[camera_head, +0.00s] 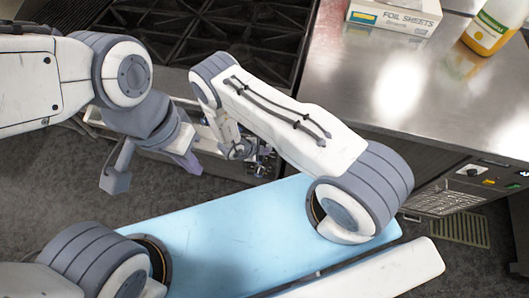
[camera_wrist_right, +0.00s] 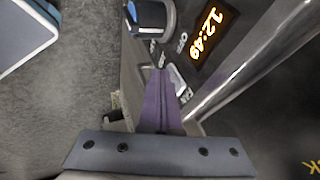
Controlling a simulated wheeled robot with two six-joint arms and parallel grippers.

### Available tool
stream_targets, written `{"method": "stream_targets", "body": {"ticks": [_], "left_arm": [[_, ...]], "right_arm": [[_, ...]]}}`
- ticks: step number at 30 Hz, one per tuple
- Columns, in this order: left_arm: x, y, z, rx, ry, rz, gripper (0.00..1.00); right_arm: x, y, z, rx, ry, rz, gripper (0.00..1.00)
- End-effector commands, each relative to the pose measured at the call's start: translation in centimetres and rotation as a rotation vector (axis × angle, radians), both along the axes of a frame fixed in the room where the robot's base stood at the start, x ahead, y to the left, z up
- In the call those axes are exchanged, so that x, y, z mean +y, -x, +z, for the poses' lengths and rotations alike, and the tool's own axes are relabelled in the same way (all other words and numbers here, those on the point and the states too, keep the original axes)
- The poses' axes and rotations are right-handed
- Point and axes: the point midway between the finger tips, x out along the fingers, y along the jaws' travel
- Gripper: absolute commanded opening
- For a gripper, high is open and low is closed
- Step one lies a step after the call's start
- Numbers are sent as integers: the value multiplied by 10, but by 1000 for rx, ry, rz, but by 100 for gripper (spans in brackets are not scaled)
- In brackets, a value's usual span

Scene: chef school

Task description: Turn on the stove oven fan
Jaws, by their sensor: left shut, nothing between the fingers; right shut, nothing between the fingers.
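The stove (camera_head: 225,30) has black grates and stands at the top of the head view. Its front control panel is partly hidden behind my arms. In the right wrist view, the panel shows a dark knob (camera_wrist_right: 150,18), a lit clock (camera_wrist_right: 213,32) reading 12:49, and a small pale switch (camera_wrist_right: 179,80) with a partly hidden label beside it. My right gripper (camera_wrist_right: 157,74) is shut and empty, its purple fingertips just beside the switch; contact cannot be told. In the head view, my left gripper (camera_head: 191,164) is shut and empty in front of the stove.
A shiny oven handle (camera_wrist_right: 255,70) runs close to the right of my right fingers. A steel counter (camera_head: 345,90) adjoins the stove, holding a foil sheets box (camera_head: 394,18) and a yellow-labelled bottle (camera_head: 490,28). Grey floor (camera_head: 45,190) is open at left.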

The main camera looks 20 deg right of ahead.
Motion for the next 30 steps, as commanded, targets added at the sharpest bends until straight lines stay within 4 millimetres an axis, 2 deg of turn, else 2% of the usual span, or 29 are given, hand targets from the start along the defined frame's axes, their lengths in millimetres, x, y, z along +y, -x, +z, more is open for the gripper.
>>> {"method": "stream_targets", "body": {"ticks": [1,10,19,30], "left_arm": [[0,0,-7,1,-1,0,0],[0,0,-2,0,0,0,0],[0,0,7,0,0,0,0],[0,0,7,0,0,0,0]], "right_arm": [[-1,-1,-4,-1,0,-1,0],[-1,-1,1,0,0,0,0],[-1,-1,15,-1,0,0,0],[0,-1,15,-1,0,0,0]]}}
